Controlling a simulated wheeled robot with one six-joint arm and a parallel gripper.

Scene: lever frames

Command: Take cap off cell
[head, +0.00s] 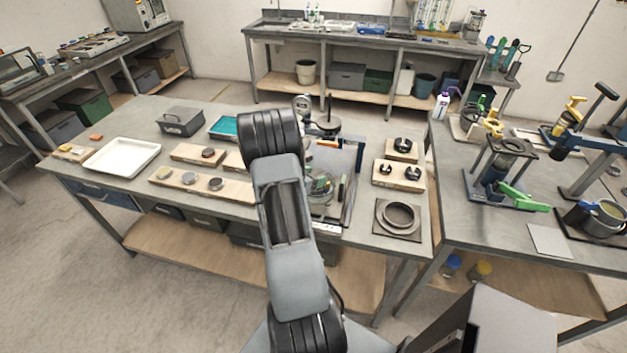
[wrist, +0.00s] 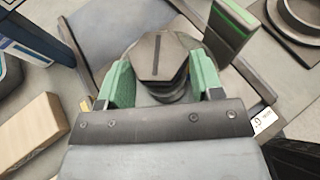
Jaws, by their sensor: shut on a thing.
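In the wrist view a dark six-sided cap (wrist: 158,56) with a line across its top sits between the green fingers of my gripper (wrist: 162,70). The gripper is shut on the cap from both sides. Dark round rims (wrist: 174,93) show just below the cap, probably the cell's upper part. Most of the cell is hidden under the cap and fingers, and I cannot tell whether the cap is clear of it.
A dark ring on a square plate (head: 379,228) lies to the right of my arm. Wooden blocks with round pieces (head: 238,190) and a white tray (head: 98,166) lie to the left. A second bench (head: 470,232) with lever frames stands at the right.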

